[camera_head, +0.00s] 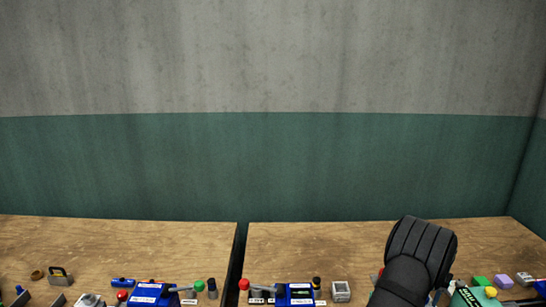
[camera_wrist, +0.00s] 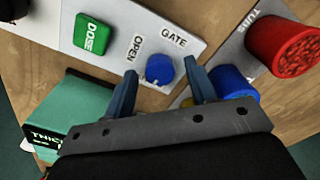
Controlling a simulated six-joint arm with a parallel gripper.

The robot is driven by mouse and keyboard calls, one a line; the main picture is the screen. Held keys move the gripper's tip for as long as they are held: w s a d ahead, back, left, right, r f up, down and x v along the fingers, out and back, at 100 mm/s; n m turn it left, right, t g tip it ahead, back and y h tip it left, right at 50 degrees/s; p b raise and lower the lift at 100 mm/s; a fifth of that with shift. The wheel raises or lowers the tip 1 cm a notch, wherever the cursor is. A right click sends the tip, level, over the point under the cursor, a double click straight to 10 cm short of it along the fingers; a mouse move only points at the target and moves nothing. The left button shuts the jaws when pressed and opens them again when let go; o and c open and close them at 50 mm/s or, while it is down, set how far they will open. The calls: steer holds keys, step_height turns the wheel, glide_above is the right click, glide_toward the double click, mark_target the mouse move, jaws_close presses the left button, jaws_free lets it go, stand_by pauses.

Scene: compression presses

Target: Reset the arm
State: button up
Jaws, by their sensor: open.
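My gripper (camera_wrist: 162,92) shows in the wrist view with its two blue-grey fingers spread apart. Nothing is held between them. A blue round knob (camera_wrist: 159,69) on a grey-white panel (camera_wrist: 150,22) shows in the gap between the fingertips, beside the words GATE and OPEN. I cannot tell whether the fingers touch it. In the head view a black arm link of mine (camera_head: 420,248) rises over the right table. The gripper itself is not clearly visible there.
In the wrist view a green DOSE button (camera_wrist: 92,35), a large red knob (camera_wrist: 284,46), a blue cylinder (camera_wrist: 232,84) and a teal box (camera_wrist: 80,112) crowd the gripper. In the head view blue presses (camera_head: 153,294) (camera_head: 295,294) stand along the front; the tables' back is clear.

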steer(key=m, duration=1)
steer(key=shift+m, duration=0.4)
